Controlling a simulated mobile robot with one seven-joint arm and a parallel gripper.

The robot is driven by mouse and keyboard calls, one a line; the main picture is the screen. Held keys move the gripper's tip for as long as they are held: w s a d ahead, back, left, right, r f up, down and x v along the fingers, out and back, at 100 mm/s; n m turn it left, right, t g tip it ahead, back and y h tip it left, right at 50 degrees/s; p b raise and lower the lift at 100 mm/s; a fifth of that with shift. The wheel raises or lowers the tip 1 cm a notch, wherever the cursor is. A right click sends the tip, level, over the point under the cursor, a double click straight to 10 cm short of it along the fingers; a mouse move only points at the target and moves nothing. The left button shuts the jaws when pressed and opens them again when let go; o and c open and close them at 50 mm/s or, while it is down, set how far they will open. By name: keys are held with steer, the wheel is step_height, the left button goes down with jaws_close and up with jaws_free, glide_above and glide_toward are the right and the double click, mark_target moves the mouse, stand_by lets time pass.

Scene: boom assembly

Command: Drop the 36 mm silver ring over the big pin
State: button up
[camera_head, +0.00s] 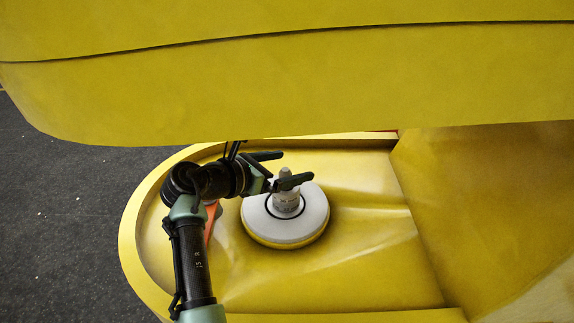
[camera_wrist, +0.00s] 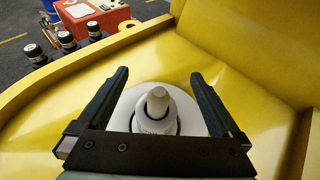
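The big pin (camera_head: 285,176) stands upright on a round white disc (camera_head: 258,228) in the yellow recess. In the wrist view, the pin (camera_wrist: 158,101) has a rounded pale top. A pale grey stepped collar (camera_head: 286,203) surrounds its lower part; I cannot tell whether this is or includes the silver ring. A thin black ring lies around its base on the disc. My gripper (camera_head: 296,166) is open at the pin's upper part. In the wrist view my gripper's fingers (camera_wrist: 160,78) stand wide apart on either side of the pin, with nothing visibly held.
A large yellow boom (camera_head: 300,85) hangs above and behind my arm. A raised yellow rim (camera_head: 131,235) edges the recess, with a yellow wall (camera_head: 480,190) at the right. Several black-topped cylinders (camera_wrist: 67,41) and a red box (camera_wrist: 95,15) stand beyond the rim.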

steer(key=shift+f, duration=0.2)
steer(key=shift+s+a+r, duration=0.15)
steer(key=shift+s+a, duration=0.15)
steer(key=shift+a, duration=0.05)
steer(key=b+v, duration=0.4)
steer(key=v, duration=0.8)
steer(key=shift+r, duration=0.3)
